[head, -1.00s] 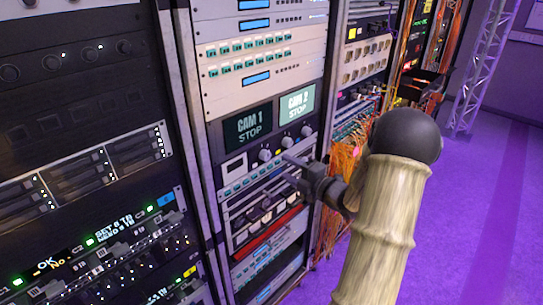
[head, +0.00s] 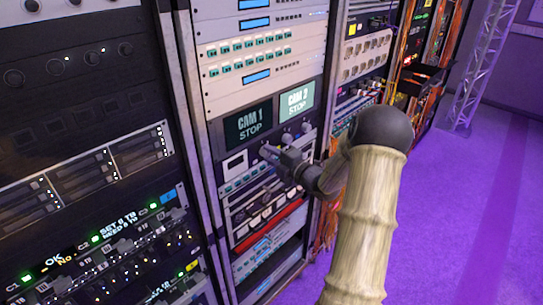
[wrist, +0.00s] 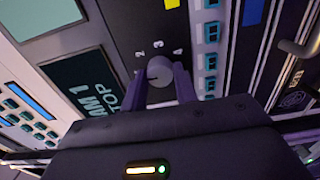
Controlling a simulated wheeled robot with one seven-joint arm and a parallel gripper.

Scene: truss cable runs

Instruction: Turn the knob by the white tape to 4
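A round grey knob (wrist: 159,72) sits on the dark panel, with the numbers 2, 3 and 4 printed around its far side. A small dark mark shows on its face, but I cannot tell which number it points to. In the head view a white patch (head: 235,163), which looks like the white tape, is on the panel left of my gripper (head: 268,153). The two fingers of my gripper (wrist: 161,84) are apart, one on each side of the knob, with little gap. In the head view the fingers largely hide this knob.
The CAM 1 screen (head: 248,124) and CAM 2 screen (head: 297,100) are just above the knob row. Another knob (head: 287,139) is to the right. A yellow patch (wrist: 172,3) lies beyond the knob in the wrist view. The purple floor (head: 470,210) at right is open.

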